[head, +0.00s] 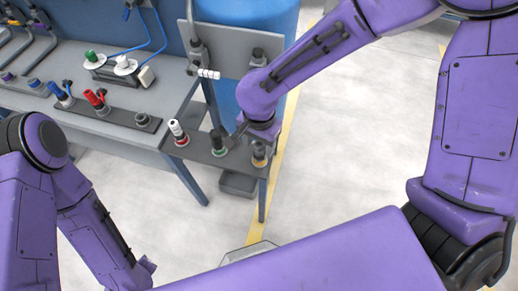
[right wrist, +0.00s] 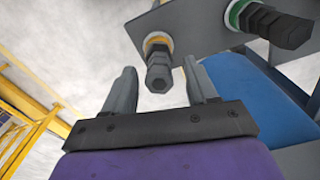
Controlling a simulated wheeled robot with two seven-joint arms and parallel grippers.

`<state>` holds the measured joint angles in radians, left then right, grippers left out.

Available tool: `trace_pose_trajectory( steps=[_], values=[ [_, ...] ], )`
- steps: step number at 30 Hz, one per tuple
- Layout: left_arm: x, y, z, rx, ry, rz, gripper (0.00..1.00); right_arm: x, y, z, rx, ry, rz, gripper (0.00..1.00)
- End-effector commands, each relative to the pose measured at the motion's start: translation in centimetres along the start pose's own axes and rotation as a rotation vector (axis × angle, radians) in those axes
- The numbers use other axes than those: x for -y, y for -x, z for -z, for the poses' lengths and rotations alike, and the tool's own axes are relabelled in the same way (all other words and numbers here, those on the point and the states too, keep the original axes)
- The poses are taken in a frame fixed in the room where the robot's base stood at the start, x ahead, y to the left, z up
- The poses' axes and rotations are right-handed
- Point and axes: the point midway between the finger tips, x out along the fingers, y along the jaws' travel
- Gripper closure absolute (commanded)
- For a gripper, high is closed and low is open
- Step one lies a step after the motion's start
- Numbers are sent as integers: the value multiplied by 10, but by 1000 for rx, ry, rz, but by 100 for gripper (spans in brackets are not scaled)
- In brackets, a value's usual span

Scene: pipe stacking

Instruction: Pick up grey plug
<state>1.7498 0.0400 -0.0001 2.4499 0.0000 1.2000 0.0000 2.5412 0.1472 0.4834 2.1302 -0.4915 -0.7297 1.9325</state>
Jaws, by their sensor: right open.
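A dark grey plug with an orange ring (head: 258,155) stands at the right end of a small grey plate. A second dark grey plug with a green ring (head: 217,141) stands to its left. My right gripper (head: 240,132) is over the plate, between these two plugs in the head view. In the right wrist view, its two fingers are spread and empty, and the orange-ringed plug (right wrist: 158,75) appears between their tips; contact cannot be told. The green-ringed plug (right wrist: 275,25) lies up and right, outside the fingers. My left arm shows at the lower left, its fingers out of view.
A white-topped plug with a red band (head: 177,132) stands at the plate's left end. The workbench (head: 130,100) holds blue and red plugs and a cable unit. A blue barrel (head: 265,30) stands behind. The floor right of the plate is clear.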

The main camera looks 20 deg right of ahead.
Motion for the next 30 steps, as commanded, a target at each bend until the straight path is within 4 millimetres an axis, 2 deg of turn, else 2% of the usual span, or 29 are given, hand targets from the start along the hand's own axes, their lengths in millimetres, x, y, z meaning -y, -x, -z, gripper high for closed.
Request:
trace_pose_trajectory(
  steps=[5, 10, 11, 19, 23, 27, 30],
  values=[
    [0, 0, 0, 0, 0, 0, 100, 0, 0, 0, -1, -1, 1, 43],
    [0, 0, 0, 0, 0, 0, 100, 0, 0, 0, -1, -2, 1, 98],
    [0, 0, 0, 0, 0, 0, 100, 0, 0, 0, -1, -2, 1, 100],
    [0, 0, 0, 0, 0, 0, 100, 0, 1, 1, -1, -2, 1, 100],
    [0, -1, 0, 0, 0, 0, 100, 0, 9, 1, -3, -3, 4, 100],
    [0, -2, -1, 0, 0, 0, 100, 1, 33, 2, -6, -3, 7, 100],
    [0, 0, 0, 0, 0, 0, 100, 0, 56, -18, -7, 2, 5, 100]
  ],
)
